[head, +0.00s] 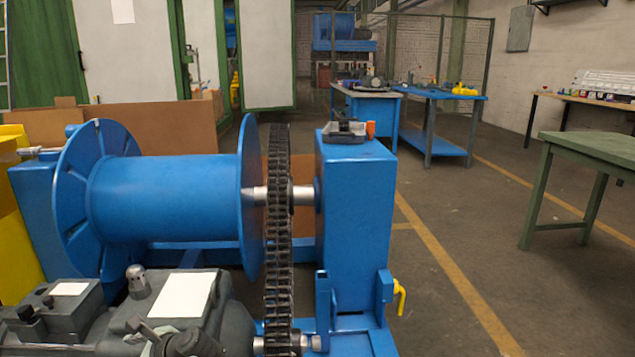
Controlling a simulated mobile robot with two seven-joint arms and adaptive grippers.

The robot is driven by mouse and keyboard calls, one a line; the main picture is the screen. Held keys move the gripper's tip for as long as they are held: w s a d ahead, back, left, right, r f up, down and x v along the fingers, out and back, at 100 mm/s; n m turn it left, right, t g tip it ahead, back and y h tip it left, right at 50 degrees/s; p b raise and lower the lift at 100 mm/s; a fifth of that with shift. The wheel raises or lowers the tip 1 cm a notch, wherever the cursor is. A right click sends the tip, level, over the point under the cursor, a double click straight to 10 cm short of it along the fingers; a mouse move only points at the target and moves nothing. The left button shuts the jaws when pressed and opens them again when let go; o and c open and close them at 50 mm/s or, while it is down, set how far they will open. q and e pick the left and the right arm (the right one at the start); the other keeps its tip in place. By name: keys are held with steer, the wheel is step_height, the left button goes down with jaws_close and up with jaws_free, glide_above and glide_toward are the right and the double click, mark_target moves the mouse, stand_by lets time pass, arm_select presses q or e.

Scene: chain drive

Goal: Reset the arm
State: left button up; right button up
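Neither of my grippers shows in the head view, and no arm of mine is clearly in sight. In front of me stands a blue winch drum (165,195) with a round flange at each end. A dark chain (278,240) runs upright beside its right flange, from a large wheel on the drum's shaft (302,195) down to a lower sprocket at the bottom edge.
A blue pedestal (355,220) right of the chain carries a small dark tray (344,130) and an orange object (371,129). A yellow handle (400,297) sticks out low on its right. A green table (595,150) stands at the right. The floor between (450,240) is clear.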

arm_select(q)
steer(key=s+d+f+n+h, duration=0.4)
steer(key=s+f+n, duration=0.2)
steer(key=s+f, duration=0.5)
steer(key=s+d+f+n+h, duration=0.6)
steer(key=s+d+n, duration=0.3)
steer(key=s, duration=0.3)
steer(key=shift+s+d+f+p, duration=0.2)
steer(key=shift+p, duration=0.15)
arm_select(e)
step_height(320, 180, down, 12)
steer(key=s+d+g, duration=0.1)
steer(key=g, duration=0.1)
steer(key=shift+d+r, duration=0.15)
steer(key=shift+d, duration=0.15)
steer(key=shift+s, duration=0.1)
